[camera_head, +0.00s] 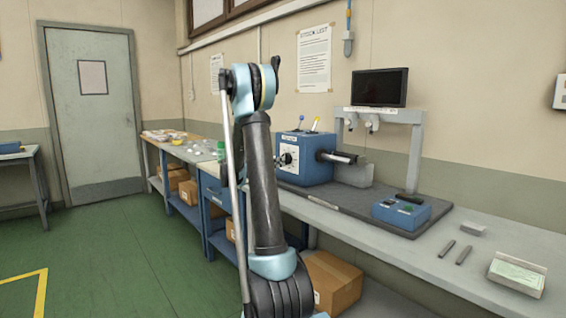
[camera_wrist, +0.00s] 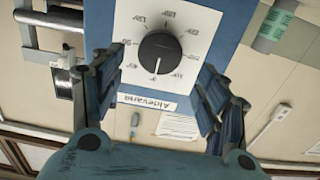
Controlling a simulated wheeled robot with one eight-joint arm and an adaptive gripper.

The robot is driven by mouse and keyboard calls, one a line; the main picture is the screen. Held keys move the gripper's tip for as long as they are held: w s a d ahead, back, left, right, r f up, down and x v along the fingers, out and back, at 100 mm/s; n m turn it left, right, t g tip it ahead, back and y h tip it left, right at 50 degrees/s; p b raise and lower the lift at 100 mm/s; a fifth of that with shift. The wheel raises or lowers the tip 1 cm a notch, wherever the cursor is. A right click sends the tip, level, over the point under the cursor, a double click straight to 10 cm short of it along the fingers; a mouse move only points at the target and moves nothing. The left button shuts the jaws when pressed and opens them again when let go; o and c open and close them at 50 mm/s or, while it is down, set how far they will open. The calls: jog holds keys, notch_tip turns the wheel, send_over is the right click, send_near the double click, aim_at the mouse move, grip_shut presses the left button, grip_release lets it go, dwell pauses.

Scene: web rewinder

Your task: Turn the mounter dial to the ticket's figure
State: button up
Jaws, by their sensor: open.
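The mounter dial is a round black knob (camera_wrist: 159,53) on a white plate with figures around it, on a blue housing. Its white pointer line points toward the bottom of the wrist view, at the label side. In the head view the dial (camera_head: 288,158) is on the front of the blue machine (camera_head: 307,155). My gripper (camera_wrist: 160,72) is open, one finger on each side of the knob in the picture; I cannot tell whether either touches it. In the head view my arm largely hides the gripper. I cannot tell which paper is the ticket; no figure is readable on any.
A tray with a pale green card (camera_head: 517,274) lies at the bench's right end, near two dark rods (camera_head: 455,251). A blue box (camera_head: 401,212) stands on the dark mat. A monitor (camera_head: 379,88) is behind. Papers (camera_head: 314,60) hang on the wall. The green floor at left is clear.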

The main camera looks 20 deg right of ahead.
aim_at(287, 159)
jog(key=shift+x, duration=2.9)
jog(key=c, duration=1)
